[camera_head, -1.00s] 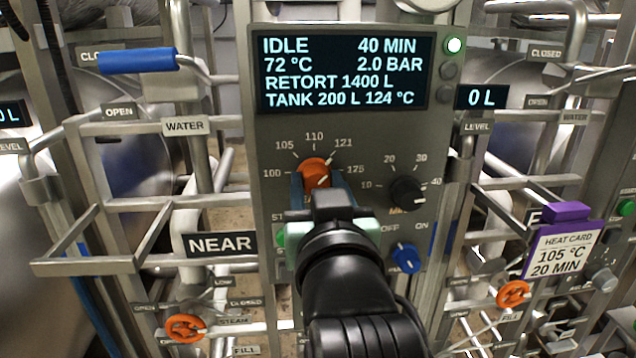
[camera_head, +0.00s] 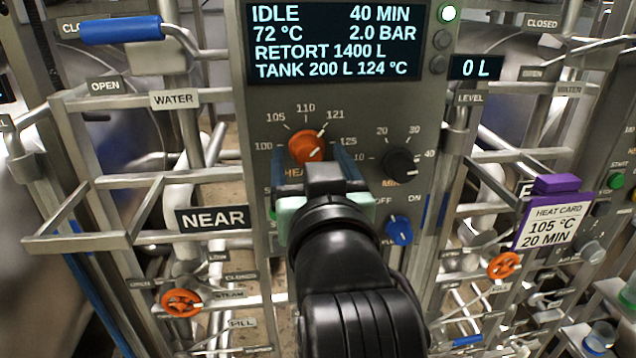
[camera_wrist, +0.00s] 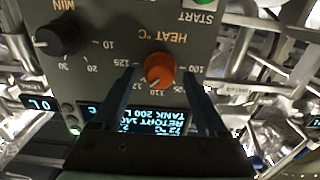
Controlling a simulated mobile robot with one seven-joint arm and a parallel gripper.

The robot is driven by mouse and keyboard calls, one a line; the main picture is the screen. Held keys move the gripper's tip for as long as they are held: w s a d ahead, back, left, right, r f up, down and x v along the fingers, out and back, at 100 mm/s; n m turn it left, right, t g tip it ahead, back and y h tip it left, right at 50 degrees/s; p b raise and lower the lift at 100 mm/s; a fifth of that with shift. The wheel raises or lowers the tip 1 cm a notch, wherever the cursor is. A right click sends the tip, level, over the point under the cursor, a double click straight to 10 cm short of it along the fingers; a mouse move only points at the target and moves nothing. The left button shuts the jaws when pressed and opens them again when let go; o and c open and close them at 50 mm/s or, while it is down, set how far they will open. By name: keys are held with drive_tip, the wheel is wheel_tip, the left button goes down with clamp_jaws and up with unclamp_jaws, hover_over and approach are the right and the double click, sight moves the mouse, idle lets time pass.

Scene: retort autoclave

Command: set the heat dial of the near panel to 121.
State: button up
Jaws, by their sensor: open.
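The orange heat dial (camera_head: 306,147) is on the near panel (camera_head: 262,118), below the screen, inside a scale of 100, 105, 110, 121 and 125. Its white mark is on the right side in the head view, toward the 121 and 125 end. The exact reading is hard to tell. The dial also shows upside down in the wrist view (camera_wrist: 160,68). My gripper (camera_head: 312,160) is open, with one finger on each side of the dial and gaps visible between. In the wrist view the dial lies between my fingertips (camera_wrist: 160,75). My gripper hides the panel below the dial.
The black minutes dial (camera_head: 401,165) is close to the right of my gripper, with a blue knob (camera_head: 398,230) below it. The screen (camera_head: 335,42) reads IDLE, 72 °C. A purple-topped heat card (camera_head: 550,222) reads 105 °C, 20 MIN. Pipes and rails crowd both sides.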

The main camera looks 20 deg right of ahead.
drive_tip(key=p+v, duration=1.2)
drive_tip(key=p, duration=0.4)
drive_tip(key=shift+s, duration=0.15)
drive_tip(key=shift+a+r, duration=0.1)
idle(0.4)
